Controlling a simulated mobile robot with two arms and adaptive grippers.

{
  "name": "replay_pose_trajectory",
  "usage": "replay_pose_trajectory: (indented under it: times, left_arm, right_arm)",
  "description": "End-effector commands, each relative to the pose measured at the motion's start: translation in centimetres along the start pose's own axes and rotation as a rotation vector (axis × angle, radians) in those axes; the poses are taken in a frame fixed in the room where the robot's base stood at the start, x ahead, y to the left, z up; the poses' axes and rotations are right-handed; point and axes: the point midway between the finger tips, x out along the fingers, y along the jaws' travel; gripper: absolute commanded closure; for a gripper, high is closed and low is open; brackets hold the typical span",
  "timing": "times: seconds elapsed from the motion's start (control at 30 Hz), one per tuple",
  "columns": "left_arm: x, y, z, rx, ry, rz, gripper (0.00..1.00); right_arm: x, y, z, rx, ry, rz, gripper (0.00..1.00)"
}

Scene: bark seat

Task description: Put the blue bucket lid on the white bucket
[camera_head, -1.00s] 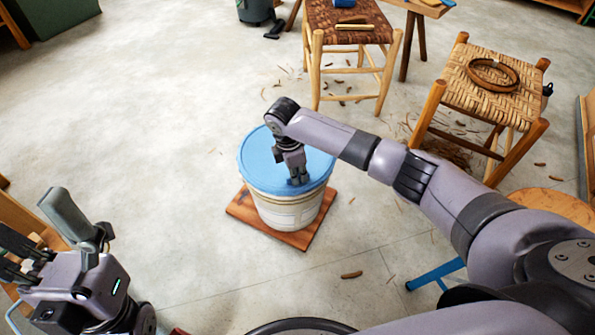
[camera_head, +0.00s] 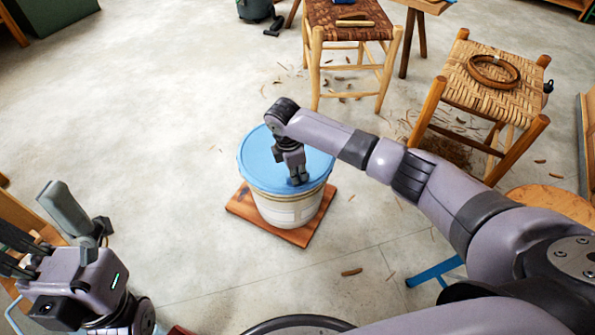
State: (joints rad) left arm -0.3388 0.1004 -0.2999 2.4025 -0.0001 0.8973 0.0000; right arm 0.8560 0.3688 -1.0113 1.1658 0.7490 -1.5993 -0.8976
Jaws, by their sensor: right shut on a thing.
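The blue lid (camera_head: 258,165) lies over the top of the white bucket (camera_head: 285,211). I cannot tell whether its rim is pressed down all around. The bucket stands upright on a square wooden board (camera_head: 243,209) on the floor. My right gripper (camera_head: 299,181) points down at the lid's right part and is shut on it; the fingertips are hard to make out against the lid. My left gripper (camera_head: 38,225) is at the lower left, away from the bucket, with its fingers apart and nothing seen between them.
A stool with a dark woven seat (camera_head: 347,20) stands behind the bucket. A chair with a pale woven seat (camera_head: 485,88) holding a brown ring (camera_head: 494,71) is at the right. Bark scraps lie on the floor. The floor left of the bucket is clear.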

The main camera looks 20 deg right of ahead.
Motion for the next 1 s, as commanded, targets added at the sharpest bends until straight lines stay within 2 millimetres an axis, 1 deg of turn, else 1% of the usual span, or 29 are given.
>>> replay_pose_trajectory:
  times: [0.33, 0.37, 0.7, 0.9, 0.93, 1.0]
  left_arm:
    - [-0.13, 0.00, 0.07, 0.000, -0.002, 0.000, 0.24]
    - [-0.12, 0.00, 0.08, 0.000, -0.002, 0.000, 0.24]
    - [-0.15, 0.01, 0.12, 0.000, -0.004, 0.000, 0.24]
    - [-0.22, 0.00, 0.18, -0.001, -0.007, -0.001, 0.24]
    - [-0.23, 0.00, 0.19, -0.001, -0.008, -0.001, 0.24]
    - [-0.25, 0.00, 0.21, -0.001, -0.008, -0.001, 0.24]
  right_arm:
    - [0.52, 0.00, -0.13, -0.001, 0.001, 0.001, 1.00]
    - [0.53, 0.00, -0.13, -0.001, 0.001, 0.001, 0.90]
    - [0.52, -0.02, -0.09, 0.000, 0.000, 0.000, 0.67]
    - [0.53, -0.02, -0.07, 0.000, 0.000, 0.000, 0.67]
    - [0.58, -0.06, -0.07, 0.000, -0.001, -0.001, 0.66]
    - [0.57, -0.06, -0.06, 0.000, -0.001, -0.001, 0.62]
